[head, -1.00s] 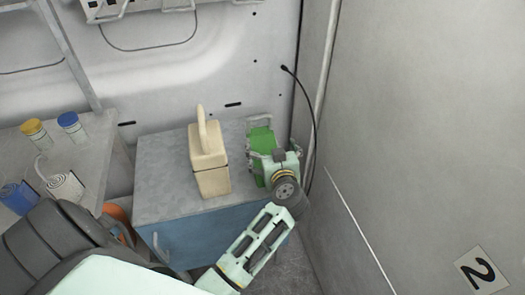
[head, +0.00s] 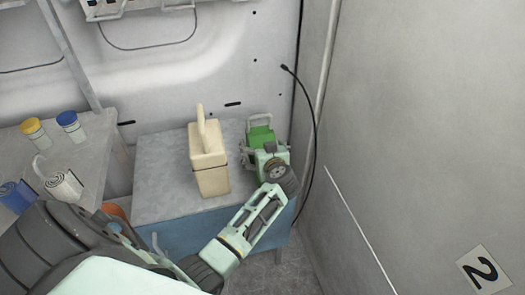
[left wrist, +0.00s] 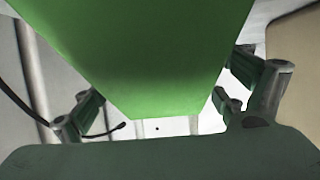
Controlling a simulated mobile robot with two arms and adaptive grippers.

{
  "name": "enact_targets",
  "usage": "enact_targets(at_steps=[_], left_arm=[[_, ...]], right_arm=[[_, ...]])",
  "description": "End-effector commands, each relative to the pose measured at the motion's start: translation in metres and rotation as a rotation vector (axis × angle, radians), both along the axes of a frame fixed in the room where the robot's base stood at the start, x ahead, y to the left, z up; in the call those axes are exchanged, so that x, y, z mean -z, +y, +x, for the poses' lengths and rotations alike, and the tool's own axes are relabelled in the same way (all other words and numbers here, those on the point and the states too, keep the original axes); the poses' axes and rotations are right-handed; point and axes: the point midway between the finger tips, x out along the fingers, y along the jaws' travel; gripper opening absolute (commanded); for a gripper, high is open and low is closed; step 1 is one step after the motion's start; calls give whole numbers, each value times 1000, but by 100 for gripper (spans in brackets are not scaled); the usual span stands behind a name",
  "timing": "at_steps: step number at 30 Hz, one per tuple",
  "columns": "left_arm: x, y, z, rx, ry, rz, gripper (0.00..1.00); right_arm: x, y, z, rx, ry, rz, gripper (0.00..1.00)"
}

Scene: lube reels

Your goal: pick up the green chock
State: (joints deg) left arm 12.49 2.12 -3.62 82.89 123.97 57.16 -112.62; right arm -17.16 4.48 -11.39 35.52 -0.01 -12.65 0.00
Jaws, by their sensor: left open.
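The green chock (head: 261,137) sits at the back right of the top of a blue-fronted cabinet. Its near part is hidden behind my left gripper (head: 259,132). My left gripper is open, with its fingers reaching toward the chock from the front. In the left wrist view the chock (left wrist: 150,50) fills the upper middle, very close to the camera. The fingers of my left gripper (left wrist: 160,110) show on either side of it, apart. I cannot tell whether either finger touches it. My right gripper is not in view.
A cream jug-like container (head: 208,160) with a handle stands just left of the chock on the cabinet (head: 165,180). A black cable (head: 314,110) hangs by the wall at the right. A side table at the left holds several small containers. The cabinet top's left part is clear.

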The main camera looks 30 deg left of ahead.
Motion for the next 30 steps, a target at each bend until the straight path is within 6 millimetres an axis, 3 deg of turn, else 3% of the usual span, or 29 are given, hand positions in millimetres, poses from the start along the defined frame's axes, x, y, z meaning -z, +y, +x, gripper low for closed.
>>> enact_targets(at_steps=[2, 27, 30], left_arm=[[0, 0, 0, 0, 0, 0, 90], [0, -1, 0, 1, 0, 0, 17], [-4, 0, 1, 1, -6, 3, 12]], right_arm=[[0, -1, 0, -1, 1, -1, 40], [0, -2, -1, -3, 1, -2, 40], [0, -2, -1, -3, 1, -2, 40]])
